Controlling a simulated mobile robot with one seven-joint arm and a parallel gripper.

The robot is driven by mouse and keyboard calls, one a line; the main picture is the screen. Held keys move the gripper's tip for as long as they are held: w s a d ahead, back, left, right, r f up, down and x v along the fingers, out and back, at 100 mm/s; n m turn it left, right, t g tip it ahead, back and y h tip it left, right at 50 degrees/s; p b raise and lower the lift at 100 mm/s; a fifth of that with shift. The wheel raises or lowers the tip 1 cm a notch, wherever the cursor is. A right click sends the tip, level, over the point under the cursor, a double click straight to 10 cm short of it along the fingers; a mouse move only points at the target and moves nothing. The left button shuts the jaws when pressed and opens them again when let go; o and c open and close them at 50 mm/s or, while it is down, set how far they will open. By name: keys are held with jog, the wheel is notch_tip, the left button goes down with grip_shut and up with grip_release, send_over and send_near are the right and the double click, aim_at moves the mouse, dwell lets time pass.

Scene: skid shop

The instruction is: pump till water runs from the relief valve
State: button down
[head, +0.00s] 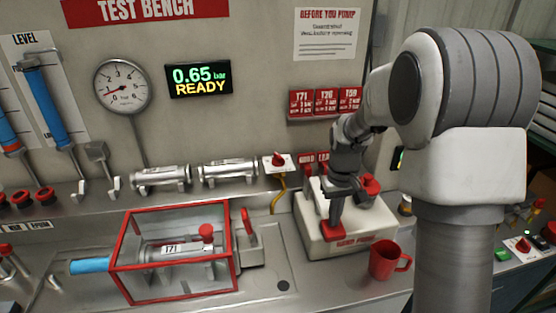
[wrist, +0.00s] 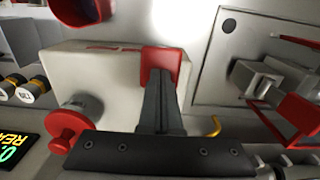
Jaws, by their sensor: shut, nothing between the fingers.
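The white hand pump (head: 350,243) stands on the bench at the centre right, with a red pad (head: 331,232) on top near its front left. My gripper (head: 335,214) is shut and empty, pointing down with its fingertips at the pad. In the wrist view my gripper (wrist: 158,75) overlaps the red pad (wrist: 172,57); firm contact is hard to tell. A valve body tagged T71 (head: 172,249) lies inside a clear red-framed box (head: 228,262). I see no running water. The display (head: 198,80) reads 0.65 bar READY.
A red mug (head: 389,260) stands close to the pump's front right. A red lever (head: 247,225) stands beside the box. Two spare metal valves (head: 228,172) lie on the shelf behind. A round gauge (head: 122,86) hangs on the panel. Bare bench lies between box and pump.

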jog(key=shift+r, duration=0.1)
jog(key=shift+r+p, duration=2.2)
jog(key=shift+r, duration=0.7)
jog(key=shift+f+b, duration=2.25)
jog(key=shift+f, duration=0.95)
jog(key=shift+r+p, duration=2.35)
jog(key=shift+r, duration=0.8)
jog(key=shift+f, duration=0.1)
